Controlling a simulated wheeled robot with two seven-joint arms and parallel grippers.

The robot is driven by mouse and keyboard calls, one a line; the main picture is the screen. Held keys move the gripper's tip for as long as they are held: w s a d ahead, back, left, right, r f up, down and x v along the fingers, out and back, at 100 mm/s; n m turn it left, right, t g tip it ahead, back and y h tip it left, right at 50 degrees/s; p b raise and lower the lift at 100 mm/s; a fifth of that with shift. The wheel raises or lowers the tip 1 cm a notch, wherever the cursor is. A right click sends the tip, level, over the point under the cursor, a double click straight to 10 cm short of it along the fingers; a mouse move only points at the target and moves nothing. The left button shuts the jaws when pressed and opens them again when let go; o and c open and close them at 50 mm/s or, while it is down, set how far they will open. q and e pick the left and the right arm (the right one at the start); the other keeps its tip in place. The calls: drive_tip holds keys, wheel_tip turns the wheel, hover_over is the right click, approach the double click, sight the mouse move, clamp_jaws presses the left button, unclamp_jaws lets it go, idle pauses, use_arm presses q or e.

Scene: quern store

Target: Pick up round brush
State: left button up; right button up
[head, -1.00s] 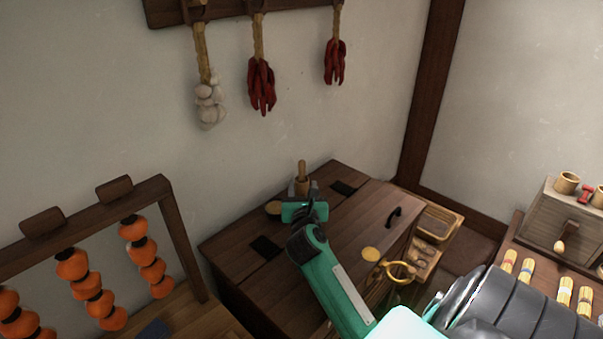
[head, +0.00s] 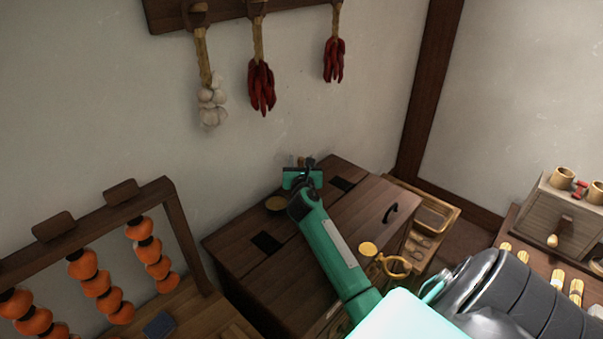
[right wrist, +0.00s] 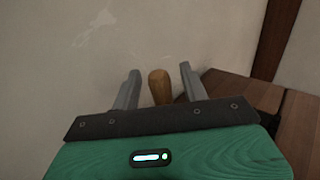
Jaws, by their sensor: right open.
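An upright brown wooden handle with a rounded top, which I take for the round brush (right wrist: 160,88), shows in the right wrist view. It stands between the two grey fingers of my right gripper (right wrist: 160,72), with a gap on each side. Its lower part is hidden behind the gripper body. In the head view my right gripper (head: 303,163) is at the back of the dark wooden chest (head: 355,210) and hides most of the brush. My right gripper is open and holds nothing. My left gripper is not in view.
Brass rings (head: 395,265) and a wooden tray (head: 437,217) are at the chest's right. A rack of orange fruit (head: 97,285) stands left. Garlic (head: 212,101) and red chillies (head: 262,87) hang on the wall behind.

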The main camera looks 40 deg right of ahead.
clamp_jaws()
drive_tip(key=shift+r+b, duration=0.5)
drive_tip(key=shift+r, duration=4.55)
